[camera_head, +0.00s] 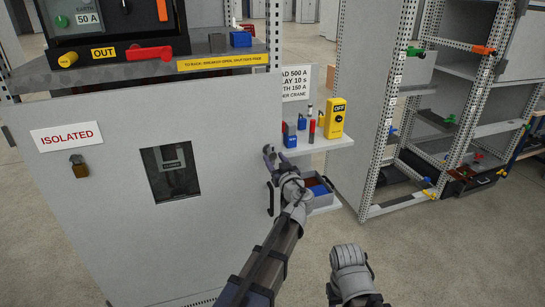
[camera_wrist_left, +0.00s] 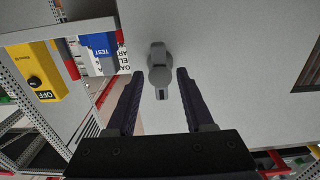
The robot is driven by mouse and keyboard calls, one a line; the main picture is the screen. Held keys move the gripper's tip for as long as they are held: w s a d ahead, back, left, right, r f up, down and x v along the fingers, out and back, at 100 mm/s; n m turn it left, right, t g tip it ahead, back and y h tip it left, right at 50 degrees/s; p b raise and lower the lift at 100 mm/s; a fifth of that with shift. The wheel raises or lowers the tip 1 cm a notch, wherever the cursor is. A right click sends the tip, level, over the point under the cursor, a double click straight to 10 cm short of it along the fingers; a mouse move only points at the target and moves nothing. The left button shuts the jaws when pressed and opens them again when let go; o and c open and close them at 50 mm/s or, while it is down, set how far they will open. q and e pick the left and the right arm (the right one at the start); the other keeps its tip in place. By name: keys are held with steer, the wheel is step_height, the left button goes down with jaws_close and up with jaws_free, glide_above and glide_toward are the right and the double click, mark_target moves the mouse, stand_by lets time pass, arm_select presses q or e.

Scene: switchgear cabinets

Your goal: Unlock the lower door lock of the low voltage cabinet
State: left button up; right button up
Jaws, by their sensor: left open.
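The grey cabinet door (camera_head: 110,220) fills the left of the head view. In the left wrist view a small grey door lock (camera_wrist_left: 160,70) sticks out from the pale door panel (camera_wrist_left: 240,70), with a round body and a narrow handle in line with the fingers. My left gripper (camera_wrist_left: 160,86) is open, with one dark finger on each side of the lock and a visible gap to both. In the head view my left gripper (camera_head: 271,156) is at the door's right edge and hides the lock there. My right arm shows at the bottom, without its fingers.
Right of the door, a white shelf (camera_head: 335,146) holds a yellow device marked OFF (camera_head: 335,118) and red and blue items. A grey bin (camera_head: 324,206) hangs below it, close to my left wrist. An open rack (camera_head: 380,110) stands further right. Open floor lies in front.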

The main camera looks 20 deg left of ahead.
arm_select(q)
steer(key=v, duration=0.5)
steer(key=shift+w, duration=0.1)
steer(key=s+d+f+m+g+h+p, duration=0.1)
steer(key=s+f+m+g+p, duration=0.2)
steer(key=s, duration=0.4)
steer(key=s+f+g+h+p, duration=0.2)
steer(key=s+f+g+p, duration=0.1)
steer(key=s+f+g, duration=0.3)
steer(key=s+d+f+m+g+h+p, duration=0.1)
steer(key=s+d+m+g+h+p, duration=0.1)
steer(key=s, duration=0.6)
steer(key=s+d+f+m+g+h+p, duration=0.2)
steer(key=s+d+m+g+h, duration=0.1)
steer(key=s+d, duration=0.6)
steer(key=m+g, duration=0.1)
steer(key=m, duration=0.1)
steer(key=shift+s+d+m+h, duration=0.2)
steer(key=shift+s+m+h, duration=0.1)
steer(key=shift+m+h, duration=0.1)
